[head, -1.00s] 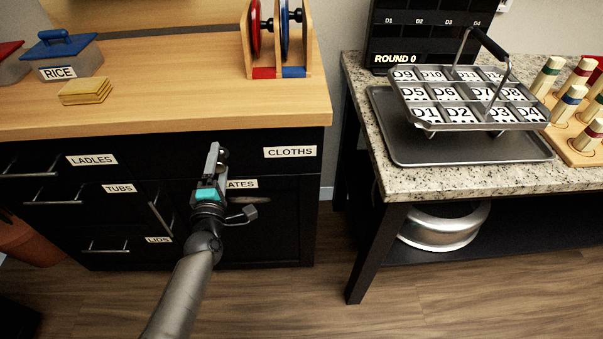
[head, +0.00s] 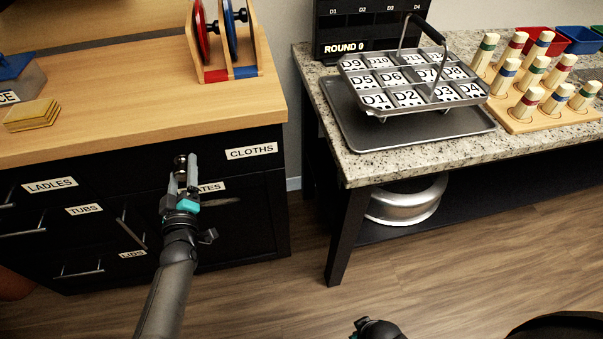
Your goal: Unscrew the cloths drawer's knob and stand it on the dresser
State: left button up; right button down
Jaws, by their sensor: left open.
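The cloths drawer (head: 240,165) is a black drawer front at the dresser's upper right, with a white CLOTHS label (head: 251,151). Its small round dark knob (head: 180,160) shows at the fingertips of my left gripper (head: 184,172). The left gripper is open, with its two fingers pointing at the drawer front. The fingers partly cover the knob, and I cannot tell whether they touch it. The dresser (head: 130,120) has a light wooden top. My right gripper's jaws are not in view; only dark parts of my right arm show at the bottom edge.
On the dresser top stand a rack with red and blue discs (head: 222,45), a stack of yellow sponges (head: 32,114) and a blue-lidded RICE box (head: 20,80). The front right of the top is clear. A granite table (head: 350,165) with a tray and caddy stands right.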

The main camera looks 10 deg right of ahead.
pick_arm(q)
jog(key=m, duration=0.4)
jog(key=shift+m+p, duration=0.3)
jog(key=shift+p, duration=0.05)
jog(key=m, duration=0.3)
grip_shut()
dwell(0.4)
jog(key=shift+n, duration=1.2)
